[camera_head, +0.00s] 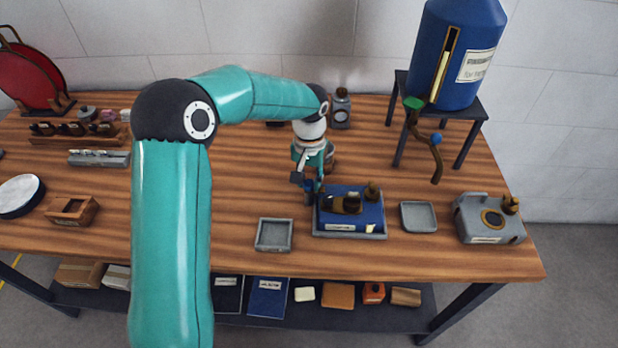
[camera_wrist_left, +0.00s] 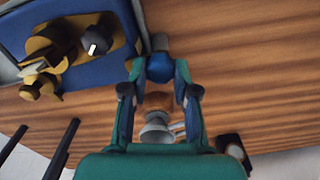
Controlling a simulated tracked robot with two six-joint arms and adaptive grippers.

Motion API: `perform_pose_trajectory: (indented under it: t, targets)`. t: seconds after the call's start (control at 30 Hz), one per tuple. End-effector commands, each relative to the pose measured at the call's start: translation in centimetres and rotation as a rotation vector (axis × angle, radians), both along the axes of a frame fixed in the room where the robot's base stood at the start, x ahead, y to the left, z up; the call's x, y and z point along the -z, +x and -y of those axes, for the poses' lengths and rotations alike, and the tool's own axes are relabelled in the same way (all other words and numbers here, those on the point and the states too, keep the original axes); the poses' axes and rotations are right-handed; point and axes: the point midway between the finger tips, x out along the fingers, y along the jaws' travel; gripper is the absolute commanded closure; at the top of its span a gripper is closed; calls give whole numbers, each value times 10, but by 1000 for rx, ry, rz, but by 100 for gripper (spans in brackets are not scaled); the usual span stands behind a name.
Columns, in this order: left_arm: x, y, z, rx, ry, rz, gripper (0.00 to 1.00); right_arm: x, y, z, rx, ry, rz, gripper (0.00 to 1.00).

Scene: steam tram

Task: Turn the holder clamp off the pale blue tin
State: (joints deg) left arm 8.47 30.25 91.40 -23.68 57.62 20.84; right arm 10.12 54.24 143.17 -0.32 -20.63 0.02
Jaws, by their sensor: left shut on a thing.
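My left gripper (camera_head: 309,184) hangs at the left edge of a blue holder (camera_head: 328,218) in a grey tray. In the left wrist view my left gripper (camera_wrist_left: 160,91) is shut on a small blue piece with a dark end (camera_wrist_left: 160,68). I cannot tell whether this piece joins the holder. Brass and dark clamp parts (camera_head: 345,204) sit on top of the holder; they also show at the upper left of the left wrist view (camera_wrist_left: 50,52). A brown knob (camera_head: 373,190) stands at its right. I cannot make out a pale blue tin. My right gripper is out of view.
Shallow grey trays stand left (camera_head: 274,235) and right (camera_head: 418,217) of the holder. A grey box with a brass ring (camera_head: 489,219) is farther right. A blue tank (camera_head: 457,55) on a dark stand is behind.

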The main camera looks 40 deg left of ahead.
Motion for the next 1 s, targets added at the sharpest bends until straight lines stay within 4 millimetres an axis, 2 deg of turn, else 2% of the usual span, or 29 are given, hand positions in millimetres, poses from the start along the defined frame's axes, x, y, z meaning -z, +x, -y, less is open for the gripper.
perform_pose_trajectory:
  t: [0.47, 1.0]
  targets:
    - [0, 1, 1, 92, 1, 1, 100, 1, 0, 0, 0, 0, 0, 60]
    - [-1, 1, 2, 540, 1, 1, 100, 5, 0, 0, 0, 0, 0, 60]
